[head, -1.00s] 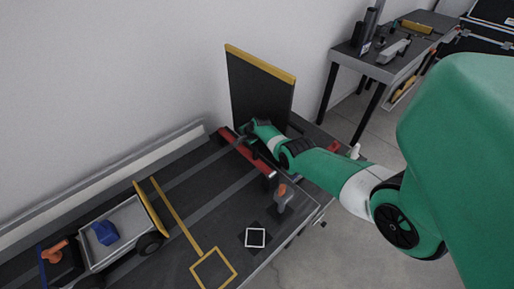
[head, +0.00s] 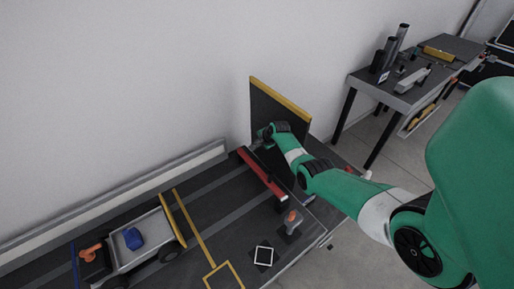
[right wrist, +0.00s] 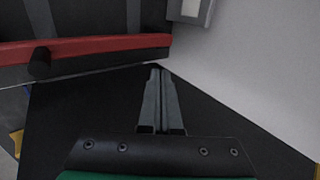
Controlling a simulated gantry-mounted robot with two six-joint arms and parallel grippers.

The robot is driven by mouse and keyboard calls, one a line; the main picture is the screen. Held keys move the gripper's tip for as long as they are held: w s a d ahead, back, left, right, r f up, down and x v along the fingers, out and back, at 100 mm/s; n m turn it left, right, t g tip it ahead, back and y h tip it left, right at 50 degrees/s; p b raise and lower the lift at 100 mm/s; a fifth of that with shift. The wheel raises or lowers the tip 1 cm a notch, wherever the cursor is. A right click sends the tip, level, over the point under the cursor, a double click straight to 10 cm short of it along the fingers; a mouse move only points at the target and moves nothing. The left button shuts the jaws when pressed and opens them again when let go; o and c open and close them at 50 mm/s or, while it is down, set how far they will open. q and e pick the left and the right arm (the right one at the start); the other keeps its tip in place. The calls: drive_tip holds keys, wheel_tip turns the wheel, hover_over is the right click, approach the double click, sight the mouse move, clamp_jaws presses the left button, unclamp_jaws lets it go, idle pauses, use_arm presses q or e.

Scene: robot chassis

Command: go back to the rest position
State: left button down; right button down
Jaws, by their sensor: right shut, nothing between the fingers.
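My right arm is green and white and comes in from the right in the head view. Its gripper (head: 258,142) is beside the black panel with a yellow top edge (head: 281,101), just above the far end of the red bar (head: 262,175). In the right wrist view the gripper (right wrist: 156,72) is shut with its fingers together and nothing between them. The red bar (right wrist: 100,44) crosses the upper left there, apart from the fingertips. My left gripper is in neither view.
On the dark table stand a grey cart (head: 150,240) with a blue block (head: 133,238), an orange-and-grey tool (head: 291,222) and a white-outlined square (head: 263,256). A wall is behind. A second table (head: 405,90) with tools stands at the back right.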

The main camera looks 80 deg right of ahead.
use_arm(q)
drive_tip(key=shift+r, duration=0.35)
use_arm(e)
drive_tip(key=shift+r, duration=0.55)
drive_tip(key=shift+w+a, duration=0.1)
